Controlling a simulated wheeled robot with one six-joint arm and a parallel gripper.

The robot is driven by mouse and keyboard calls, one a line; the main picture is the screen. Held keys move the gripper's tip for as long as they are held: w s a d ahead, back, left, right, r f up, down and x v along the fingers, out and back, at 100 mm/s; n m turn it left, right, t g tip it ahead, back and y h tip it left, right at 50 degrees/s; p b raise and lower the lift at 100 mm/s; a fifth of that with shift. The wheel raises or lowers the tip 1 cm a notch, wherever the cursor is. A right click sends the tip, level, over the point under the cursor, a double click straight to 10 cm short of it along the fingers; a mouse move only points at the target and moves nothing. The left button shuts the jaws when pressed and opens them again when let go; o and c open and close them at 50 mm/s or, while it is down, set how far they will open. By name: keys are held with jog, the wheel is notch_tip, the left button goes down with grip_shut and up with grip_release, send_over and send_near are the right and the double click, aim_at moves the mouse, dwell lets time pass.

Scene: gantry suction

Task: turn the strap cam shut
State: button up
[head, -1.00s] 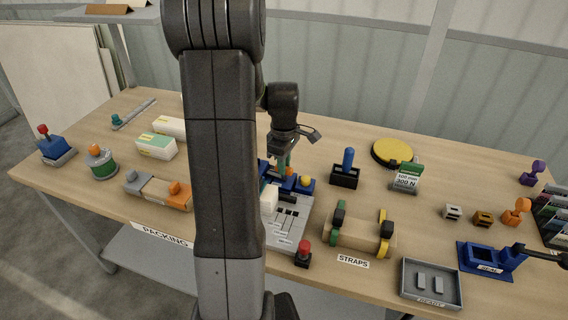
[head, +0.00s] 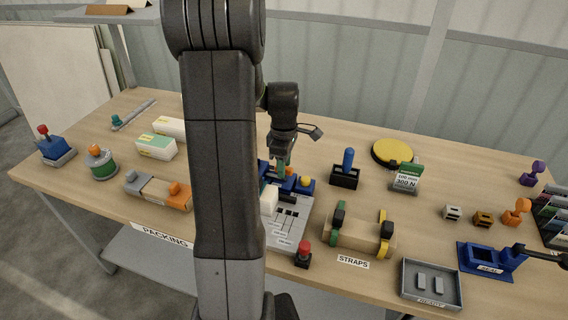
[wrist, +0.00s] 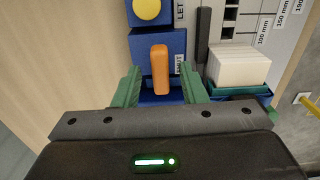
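The strap cam appears as an orange upright lever (wrist: 160,68) on a blue block (wrist: 143,45) in the wrist view. A label reading "SHUT" (wrist: 180,65) is beside the lever, and one starting "LET" is farther up. My gripper (wrist: 160,88) has its two green fingers apart, one on each side of the lever's near end. Gaps show between the lever and both fingers, so it is not clamped. In the head view my gripper (head: 281,170) is down at the blue fixture (head: 304,187), and the lever is mostly hidden behind it.
A white block (wrist: 238,68) stands right of the gripper. A yellow button (wrist: 146,9) is on the blue fixture beyond the lever. In the head view, a red button (head: 303,250) and a strapped carton (head: 355,236) are in front and to the right.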

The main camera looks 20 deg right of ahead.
notch_tip(320, 180, up, 14)
dwell(0.7)
jog(key=shift+f, duration=0.2)
notch_tip(320, 180, down, 14)
jog(key=shift+r, duration=0.1)
dwell(0.6)
jog(key=shift+r, duration=0.15)
